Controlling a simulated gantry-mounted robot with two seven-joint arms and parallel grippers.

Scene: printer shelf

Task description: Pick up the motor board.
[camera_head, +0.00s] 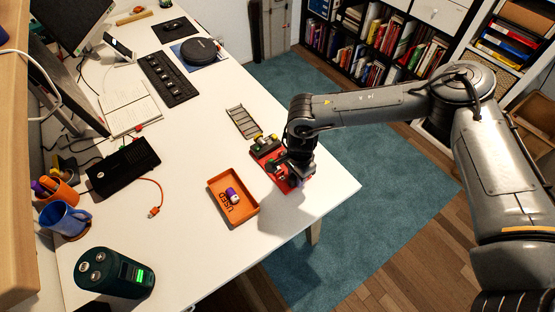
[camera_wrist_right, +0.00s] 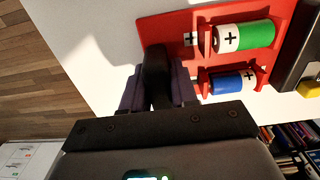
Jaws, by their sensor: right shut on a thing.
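The motor board is a red plate (camera_head: 283,183) near the table's right edge in the head view, partly hidden by my right gripper (camera_head: 301,172). In the right wrist view, the motor board (camera_wrist_right: 182,30) holds a green and white battery (camera_wrist_right: 243,36) and a blue and white battery (camera_wrist_right: 229,82) in red clips. The right gripper (camera_wrist_right: 156,82) is shut on the edge of the board, its dark fingers close together there. I cannot tell whether the board touches the table. My left gripper is not in view.
An orange tray (camera_head: 244,213) marked USED, with a purple and white battery (camera_head: 232,195) in it, lies left of the board. A dark ladder-like rack (camera_head: 242,122) lies behind. Cups and a dark green device (camera_head: 113,273) stand left. The table's middle is clear.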

